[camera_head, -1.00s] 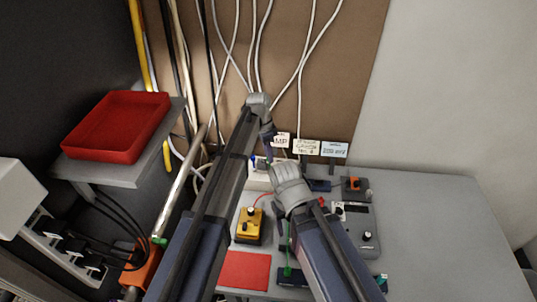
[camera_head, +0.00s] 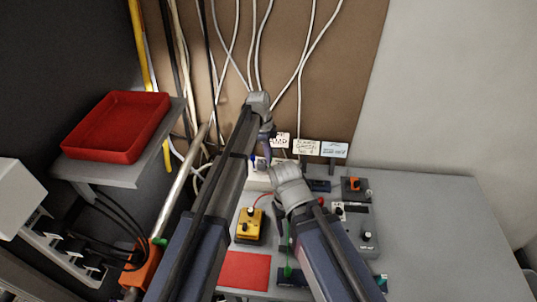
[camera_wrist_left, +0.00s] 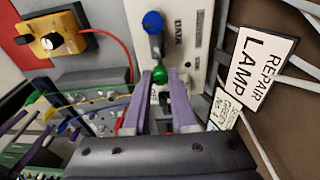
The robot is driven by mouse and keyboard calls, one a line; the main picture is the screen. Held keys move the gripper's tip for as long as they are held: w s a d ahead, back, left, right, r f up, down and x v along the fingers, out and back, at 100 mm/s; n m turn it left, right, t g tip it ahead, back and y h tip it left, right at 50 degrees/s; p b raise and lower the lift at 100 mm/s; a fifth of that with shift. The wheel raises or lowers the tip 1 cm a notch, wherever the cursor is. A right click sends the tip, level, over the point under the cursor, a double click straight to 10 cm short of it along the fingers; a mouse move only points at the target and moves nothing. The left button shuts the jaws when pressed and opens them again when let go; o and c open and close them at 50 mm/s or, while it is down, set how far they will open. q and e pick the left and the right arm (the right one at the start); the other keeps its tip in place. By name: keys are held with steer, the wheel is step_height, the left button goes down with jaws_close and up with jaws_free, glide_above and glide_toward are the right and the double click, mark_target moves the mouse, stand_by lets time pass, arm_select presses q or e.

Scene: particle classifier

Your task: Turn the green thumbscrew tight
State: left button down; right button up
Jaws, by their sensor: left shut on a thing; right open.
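The green thumbscrew (camera_wrist_left: 160,76) is on the front of a white instrument box (camera_wrist_left: 183,40), below a blue knob (camera_wrist_left: 153,23). My left gripper (camera_wrist_left: 160,72) is shut on the thumbscrew, one purple finger on each side of it. In the head view my left gripper (camera_head: 265,148) reaches down at the white box (camera_head: 258,181) by the back wall. The thumbscrew is hidden in that view. My right gripper (camera_head: 290,190) is open, in front of the box and to its right; its fingertips are mostly hidden by its own arm.
A red tray (camera_head: 116,125) is on a side shelf at left. Label cards, including one reading REPAIR LAMP (camera_wrist_left: 262,66), stand near the box. The table's right side is clear.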

stand_by(0.3)
arm_select(q)
steer(key=c, duration=0.7)
jaws_free()
step_height(320, 180, up, 8)
steer(key=a+p, duration=0.1)
steer(key=p, duration=0.6)
steer(key=shift+w+f+p, duration=0.15)
steer(key=shift+w+p, duration=0.15)
steer(key=shift+p, duration=0.05)
